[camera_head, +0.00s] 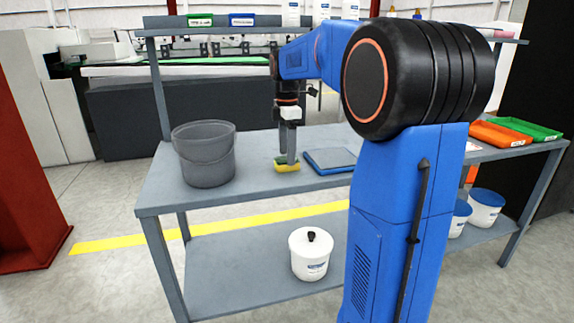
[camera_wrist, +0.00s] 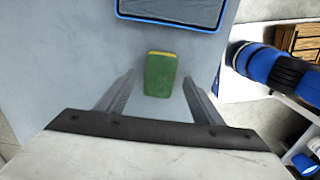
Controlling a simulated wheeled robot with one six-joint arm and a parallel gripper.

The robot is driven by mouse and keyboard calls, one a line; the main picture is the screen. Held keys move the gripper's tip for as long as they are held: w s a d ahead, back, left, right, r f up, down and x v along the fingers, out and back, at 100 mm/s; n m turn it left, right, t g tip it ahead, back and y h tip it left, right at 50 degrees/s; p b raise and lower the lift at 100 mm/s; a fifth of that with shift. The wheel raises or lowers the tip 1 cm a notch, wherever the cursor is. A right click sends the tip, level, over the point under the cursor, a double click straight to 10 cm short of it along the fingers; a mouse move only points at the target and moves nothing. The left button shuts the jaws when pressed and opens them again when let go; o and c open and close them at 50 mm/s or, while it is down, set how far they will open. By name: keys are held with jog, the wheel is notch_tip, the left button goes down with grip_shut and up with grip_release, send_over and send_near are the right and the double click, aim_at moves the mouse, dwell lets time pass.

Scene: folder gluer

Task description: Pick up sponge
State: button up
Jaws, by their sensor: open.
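A yellow and green sponge (camera_head: 287,164) lies on the grey table top, between a grey bucket and a blue-rimmed tray. In the wrist view the sponge (camera_wrist: 161,75) shows its green face, with a thin yellow edge at the far end. My gripper (camera_head: 288,157) points down right at the sponge and hides part of it in the head view. In the wrist view my gripper (camera_wrist: 162,86) is open, with one finger to each side of the sponge and a gap on both sides. I cannot tell how far the fingertips are above the table.
The grey bucket (camera_head: 205,158) stands left of the sponge. The blue-rimmed tray (camera_head: 331,160) lies close on its right. Orange (camera_head: 500,134) and green (camera_head: 528,129) trays are at the table's right end. A white lidded tub (camera_head: 311,258) stands on the lower shelf (camera_head: 230,275).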

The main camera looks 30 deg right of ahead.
jog(key=shift+f, duration=1.3)
jog(key=shift+c, duration=0.6)
jog(key=c, duration=1)
notch_tip(320, 180, up, 10)
jog(key=shift+o, duration=0.4)
